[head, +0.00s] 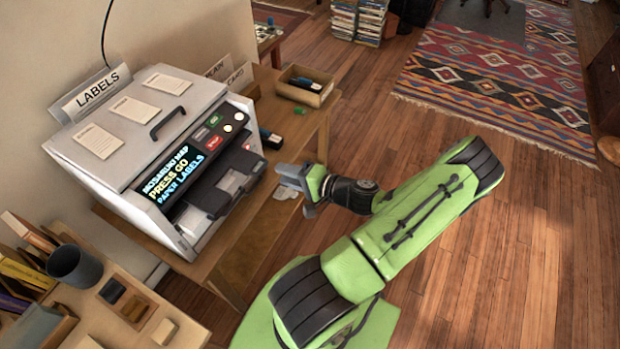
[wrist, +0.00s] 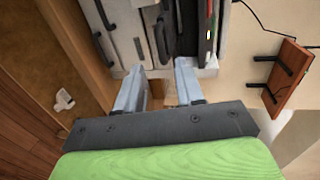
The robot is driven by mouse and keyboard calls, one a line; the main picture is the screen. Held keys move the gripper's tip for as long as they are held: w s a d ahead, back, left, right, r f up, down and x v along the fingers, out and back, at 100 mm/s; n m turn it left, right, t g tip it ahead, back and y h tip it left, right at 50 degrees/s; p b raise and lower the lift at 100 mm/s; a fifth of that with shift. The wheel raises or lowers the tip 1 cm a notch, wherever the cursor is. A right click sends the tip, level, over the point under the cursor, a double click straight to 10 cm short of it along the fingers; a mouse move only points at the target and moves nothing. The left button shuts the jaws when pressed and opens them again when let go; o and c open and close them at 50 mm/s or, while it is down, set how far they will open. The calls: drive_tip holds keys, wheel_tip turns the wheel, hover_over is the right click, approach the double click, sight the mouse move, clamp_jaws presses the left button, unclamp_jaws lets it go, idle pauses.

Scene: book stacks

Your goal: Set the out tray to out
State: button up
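A white label printer (head: 125,165) with a lit display (head: 172,185) stands on a wooden table. Dark tray parts with pale inner surfaces (head: 232,182) stick out of its front, below the buttons; I take these to be the out tray, and cannot tell its setting. My gripper (head: 287,180) is in front of the printer, to the right of the tray parts and apart from them in the head view. In the wrist view, my gripper's two fingers (wrist: 160,72) are spread with nothing between them, facing the printer front with its dark bars (wrist: 160,38).
A wooden box (head: 305,88) with a dark tool stands at the table's back right. A dark cup (head: 75,265) and small-item trays sit on a nearer surface at lower left. Open wooden floor is on the right.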

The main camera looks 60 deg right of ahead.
drive_tip(key=v, duration=0.9)
drive_tip(key=shift+s, duration=0.3)
drive_tip(key=shift+r, duration=0.1)
